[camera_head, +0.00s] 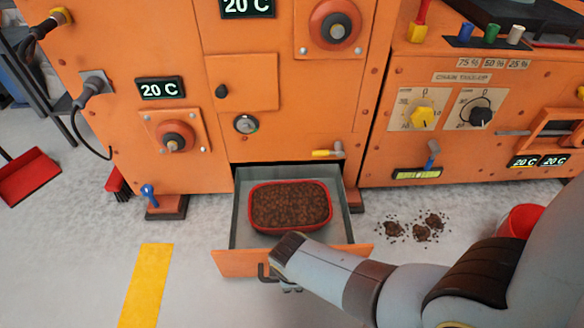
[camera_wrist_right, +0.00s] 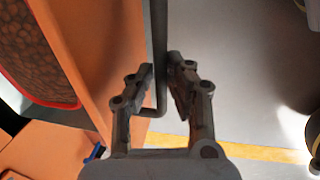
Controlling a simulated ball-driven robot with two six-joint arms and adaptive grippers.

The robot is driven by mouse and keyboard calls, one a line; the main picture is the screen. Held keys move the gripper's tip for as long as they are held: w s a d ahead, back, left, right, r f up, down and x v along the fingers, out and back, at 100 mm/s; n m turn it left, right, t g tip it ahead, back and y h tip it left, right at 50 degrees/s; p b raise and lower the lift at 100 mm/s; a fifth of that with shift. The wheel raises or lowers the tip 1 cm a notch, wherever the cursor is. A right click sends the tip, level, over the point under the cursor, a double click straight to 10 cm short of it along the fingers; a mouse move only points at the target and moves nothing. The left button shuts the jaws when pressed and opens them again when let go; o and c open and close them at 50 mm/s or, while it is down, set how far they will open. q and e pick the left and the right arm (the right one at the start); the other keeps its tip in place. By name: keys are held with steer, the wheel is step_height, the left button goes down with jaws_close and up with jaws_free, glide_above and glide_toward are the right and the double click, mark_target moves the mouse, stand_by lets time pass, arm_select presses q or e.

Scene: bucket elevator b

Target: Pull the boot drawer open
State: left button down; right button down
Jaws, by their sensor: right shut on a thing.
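The boot drawer (camera_head: 352,222) stands pulled out from the base of the orange machine. Inside it sits a red tray (camera_head: 252,222) filled with brown granules. The drawer's orange front (camera_head: 235,263) carries a dark bar handle (camera_head: 263,272). My right gripper (camera_head: 285,286) is at the handle, its fingers mostly hidden by my arm in the head view. In the right wrist view, my right gripper (camera_wrist_right: 168,82) has its fingers on either side of the handle bar (camera_wrist_right: 159,35) and is shut on it. The drawer front (camera_wrist_right: 100,50) shows beside it. My left gripper is not in view.
Spilled dark granules (camera_head: 412,228) lie on the floor right of the drawer, near a red bucket (camera_head: 520,220). A yellow floor stripe (camera_head: 146,285) is at the left. A red dustpan (camera_head: 30,178) lies far left.

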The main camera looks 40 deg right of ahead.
steer(key=c, duration=1.3)
jaws_free()
